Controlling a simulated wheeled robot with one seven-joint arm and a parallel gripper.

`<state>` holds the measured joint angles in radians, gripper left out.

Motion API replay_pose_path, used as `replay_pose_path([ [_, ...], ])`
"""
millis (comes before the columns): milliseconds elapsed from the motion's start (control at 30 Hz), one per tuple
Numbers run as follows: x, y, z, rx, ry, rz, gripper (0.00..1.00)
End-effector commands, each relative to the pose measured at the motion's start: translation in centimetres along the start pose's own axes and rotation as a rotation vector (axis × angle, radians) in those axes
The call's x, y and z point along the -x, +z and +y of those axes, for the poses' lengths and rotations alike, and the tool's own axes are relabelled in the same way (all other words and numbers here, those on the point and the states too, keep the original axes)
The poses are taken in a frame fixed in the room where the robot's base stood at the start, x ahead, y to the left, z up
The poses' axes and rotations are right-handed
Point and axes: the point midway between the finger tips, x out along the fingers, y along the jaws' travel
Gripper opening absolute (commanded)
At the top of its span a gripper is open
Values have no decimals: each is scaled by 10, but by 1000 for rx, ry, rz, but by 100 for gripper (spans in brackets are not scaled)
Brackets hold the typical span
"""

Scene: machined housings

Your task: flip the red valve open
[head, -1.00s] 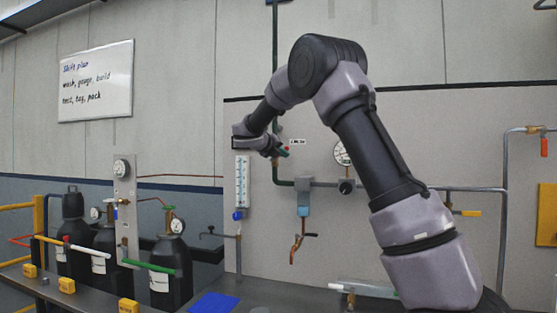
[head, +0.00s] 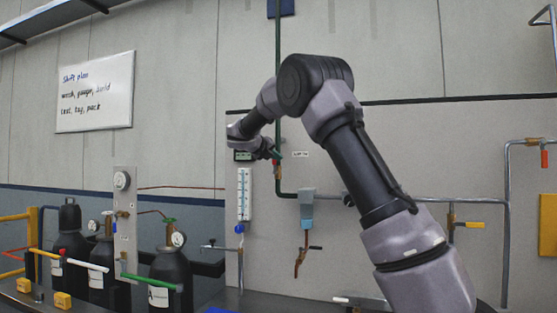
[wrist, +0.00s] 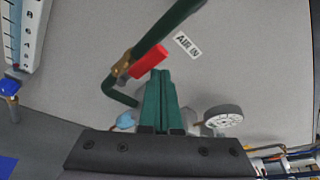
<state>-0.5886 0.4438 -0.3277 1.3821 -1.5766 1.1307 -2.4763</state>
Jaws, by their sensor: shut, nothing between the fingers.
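The red valve handle (wrist: 149,61) sits on a brass body (wrist: 122,65) on a dark green pipe (wrist: 165,32). In the wrist view the handle slants up and right, close beside the pipe and at a small angle to it. My gripper (wrist: 161,73) has its teal fingers pressed together and empty. The fingertips are just below the handle; I cannot tell if they touch it. In the head view my gripper (head: 268,153) is at the pipe, and only a small part of the red handle (head: 277,155) shows beside it.
An "AIR IN" label (wrist: 187,45) is right of the handle. A round gauge (wrist: 224,116) and a blue fitting (wrist: 127,120) lie beyond the fingers. A yellow-handled valve (head: 472,225) and another red handle (head: 544,158) are at the right.

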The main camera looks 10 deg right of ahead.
Motion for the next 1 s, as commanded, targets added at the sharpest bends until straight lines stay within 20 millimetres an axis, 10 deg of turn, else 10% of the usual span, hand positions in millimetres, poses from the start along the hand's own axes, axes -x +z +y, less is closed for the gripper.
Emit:
replay_pose_path([
  [1000, -2, 4, -4, 0, 3, -9, 0],
])
